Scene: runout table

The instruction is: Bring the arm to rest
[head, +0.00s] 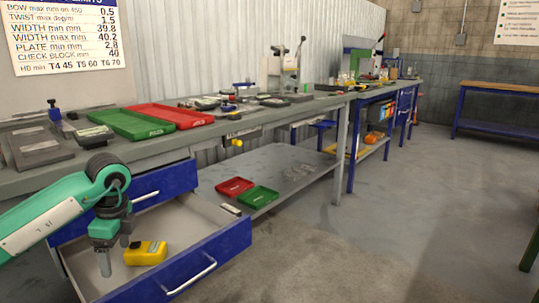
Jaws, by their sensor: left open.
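My left arm (50,215), green and white, comes in from the left over an open blue drawer (212,258). My left gripper (114,253) points down over the drawer. It is open, with nothing seen between its fingers. A yellow block-like thing with a dark patch (147,254) lies on the drawer floor just right of the gripper, apart from it as far as I can tell. My right gripper is not in view.
The grey workbench (190,140) above holds a green tray (131,124), a red tray (170,115), dark plates (38,146) and small tools. On the lower shelf (283,160) lie a red tray (235,187) and a green tray (258,196). The floor (370,230) to the right is clear.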

